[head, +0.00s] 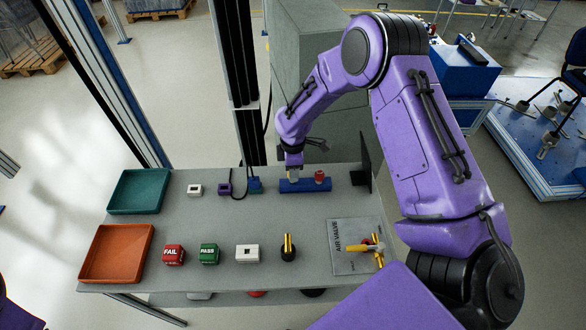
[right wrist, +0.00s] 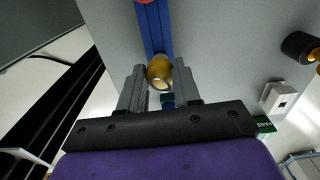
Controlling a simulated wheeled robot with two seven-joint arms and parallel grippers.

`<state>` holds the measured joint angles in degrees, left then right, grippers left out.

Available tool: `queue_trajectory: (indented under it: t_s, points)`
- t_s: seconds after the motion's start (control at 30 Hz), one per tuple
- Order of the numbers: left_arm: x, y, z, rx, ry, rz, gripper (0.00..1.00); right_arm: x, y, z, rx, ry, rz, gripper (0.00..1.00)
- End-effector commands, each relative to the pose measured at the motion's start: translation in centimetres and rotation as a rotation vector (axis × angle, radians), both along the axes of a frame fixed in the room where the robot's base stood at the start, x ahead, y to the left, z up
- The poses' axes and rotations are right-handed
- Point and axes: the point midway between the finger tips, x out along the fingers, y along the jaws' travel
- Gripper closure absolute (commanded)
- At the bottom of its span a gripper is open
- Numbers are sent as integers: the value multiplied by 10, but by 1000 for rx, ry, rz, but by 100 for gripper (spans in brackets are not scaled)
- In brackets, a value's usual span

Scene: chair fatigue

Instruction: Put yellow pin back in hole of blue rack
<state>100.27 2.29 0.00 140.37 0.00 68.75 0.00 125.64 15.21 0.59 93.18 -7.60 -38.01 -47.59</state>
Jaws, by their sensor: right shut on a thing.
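The blue rack (head: 303,188) lies on the grey table near its back edge, and it also shows in the right wrist view (right wrist: 153,28). A red pin (head: 320,176) stands in the rack's right part. My right gripper (head: 293,173) is over the rack's left part, pointing down. In the right wrist view its fingers (right wrist: 160,80) are shut on the yellow pin (right wrist: 159,70), which lines up with the rack. The pin's lower end and the hole are hidden, so I cannot tell whether the pin is inside the hole. My left gripper is out of view.
A green tray (head: 139,190) and an orange tray (head: 117,253) are on the left. FAIL (head: 173,254) and PASS (head: 209,253) blocks, a white box (head: 247,253), a black-based yellow handle (head: 288,248) and an air valve plate (head: 345,250) line the front. A dark upright plate (head: 366,160) stands right of the rack.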

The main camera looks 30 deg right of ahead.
Motion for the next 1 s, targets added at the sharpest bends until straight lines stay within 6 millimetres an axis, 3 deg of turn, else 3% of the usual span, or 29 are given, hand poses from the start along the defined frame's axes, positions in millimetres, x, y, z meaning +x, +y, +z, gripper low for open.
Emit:
queue_trajectory:
  t_s: [0.47, 0.5, 0.6, 0.87, 1.0]
  points:
    - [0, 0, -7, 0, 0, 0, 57, 0, 0, -13, 0, -1, 0, 94]
    - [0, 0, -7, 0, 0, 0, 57, 0, 0, -13, 0, -1, 0, 64]
    - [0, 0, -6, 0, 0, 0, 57, 0, 0, -12, 0, -1, 0, 38]
    - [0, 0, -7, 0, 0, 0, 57, 0, 0, -12, 0, -1, 0, 38]
    - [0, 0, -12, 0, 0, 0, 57, 2, 0, 3, 0, -6, 0, 38]
